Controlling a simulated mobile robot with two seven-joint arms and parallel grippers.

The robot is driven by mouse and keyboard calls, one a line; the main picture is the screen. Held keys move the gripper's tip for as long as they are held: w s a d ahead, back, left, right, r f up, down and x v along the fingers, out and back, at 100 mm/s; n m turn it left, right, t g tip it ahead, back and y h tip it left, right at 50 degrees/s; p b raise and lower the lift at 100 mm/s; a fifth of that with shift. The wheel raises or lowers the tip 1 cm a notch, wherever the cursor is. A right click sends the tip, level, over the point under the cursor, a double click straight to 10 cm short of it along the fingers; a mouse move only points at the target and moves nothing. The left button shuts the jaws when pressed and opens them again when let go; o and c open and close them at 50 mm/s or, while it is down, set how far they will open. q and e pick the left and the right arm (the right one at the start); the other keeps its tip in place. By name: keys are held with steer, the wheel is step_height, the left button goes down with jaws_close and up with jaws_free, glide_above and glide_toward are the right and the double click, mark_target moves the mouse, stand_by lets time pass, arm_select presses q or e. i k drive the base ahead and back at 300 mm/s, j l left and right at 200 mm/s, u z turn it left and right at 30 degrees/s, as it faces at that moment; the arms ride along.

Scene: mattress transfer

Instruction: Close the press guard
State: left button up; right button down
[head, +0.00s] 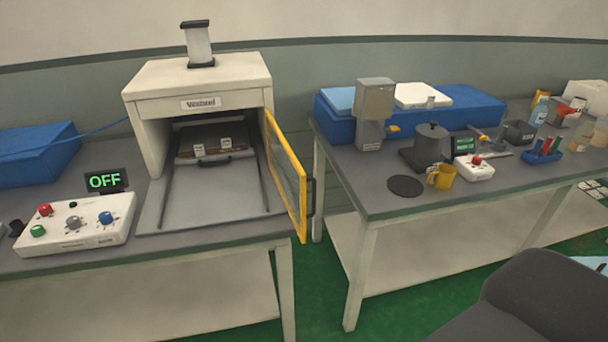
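The press (193,82) is a cream box with a dark open front, standing on the left table. Its guard (287,176) is a yellow-framed clear panel hinged at the right side of the opening. The guard is swung wide open toward the front, with a dark handle (311,196) on its outer face. Inside the press lies a dark tray-like block (203,142) with a handle at its front. Neither of my grippers can be made out in the head view. A dark rounded shape, perhaps part of my arm, fills the lower right corner.
A control box (82,228) with coloured knobs and a sign (105,181) reading OFF stand left of the press. A gap with green floor separates the right table (400,206), which holds a yellow mug (441,177), a blue case and several other items.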

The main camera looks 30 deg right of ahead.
mark_target(276, 155)
steer(key=k+l, duration=0.1)
steer(key=l, duration=0.45)
steer(key=k+l, duration=0.1)
steer(key=l, duration=0.4)
steer(key=k+l, duration=0.1)
steer(key=l, duration=0.45)
